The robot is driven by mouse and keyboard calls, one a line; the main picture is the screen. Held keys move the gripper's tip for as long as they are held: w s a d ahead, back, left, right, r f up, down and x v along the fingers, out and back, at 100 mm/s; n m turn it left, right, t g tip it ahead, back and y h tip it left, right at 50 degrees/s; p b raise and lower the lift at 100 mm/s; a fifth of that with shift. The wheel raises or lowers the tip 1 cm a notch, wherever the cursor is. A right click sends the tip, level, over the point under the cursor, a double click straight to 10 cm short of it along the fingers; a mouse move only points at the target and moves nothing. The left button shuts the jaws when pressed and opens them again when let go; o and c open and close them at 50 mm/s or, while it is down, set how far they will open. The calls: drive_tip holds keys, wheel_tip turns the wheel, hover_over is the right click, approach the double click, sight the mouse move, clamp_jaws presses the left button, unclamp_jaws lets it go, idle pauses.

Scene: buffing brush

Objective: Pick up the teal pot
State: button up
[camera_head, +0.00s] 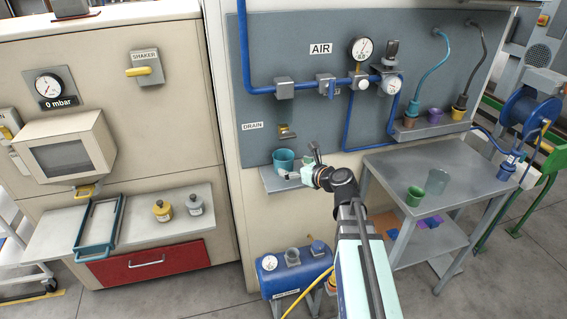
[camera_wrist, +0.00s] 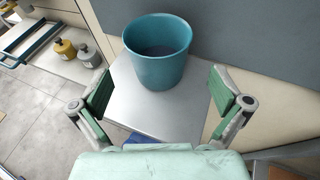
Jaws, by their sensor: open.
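The teal pot (camera_head: 283,158) stands upright on a small grey shelf (camera_head: 277,184) below the drain spout. In the wrist view the teal pot (camera_wrist: 158,62) is upright and open at the top, with a dark inside. My gripper (camera_head: 303,166) is beside the pot on its right in the head view. In the wrist view my gripper (camera_wrist: 160,92) is open, with its green-padded fingers spread left and right. The pot lies ahead between the lines of the fingers, and neither finger appears to touch it. Nothing is between the fingers but bare shelf.
The drain spout (camera_head: 287,131) hangs above the pot, close to the wall panel. A blue tank (camera_head: 296,270) stands below. Two bottles (camera_head: 162,210) stand on the left shelf.

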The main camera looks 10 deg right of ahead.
sight(278, 159)
drive_tip(key=shift+r+p+x, duration=0.1)
drive_tip(key=shift+p+x, duration=0.3)
drive_tip(key=shift+x, duration=0.75)
drive_tip(key=shift+r+p+x, duration=0.15)
drive_tip(key=shift+p+x, duration=0.2)
drive_tip(key=shift+x, duration=0.8)
drive_tip(key=shift+w+a+f, duration=0.25)
drive_tip(key=shift+w+a, duration=0.1)
drive_tip(key=shift+w, duration=0.15)
drive_tip(key=c, duration=1.1)
drive_tip(key=shift+c, duration=0.2)
drive_tip(key=shift+s+r, duration=0.1)
drive_tip(key=shift+s, duration=0.05)
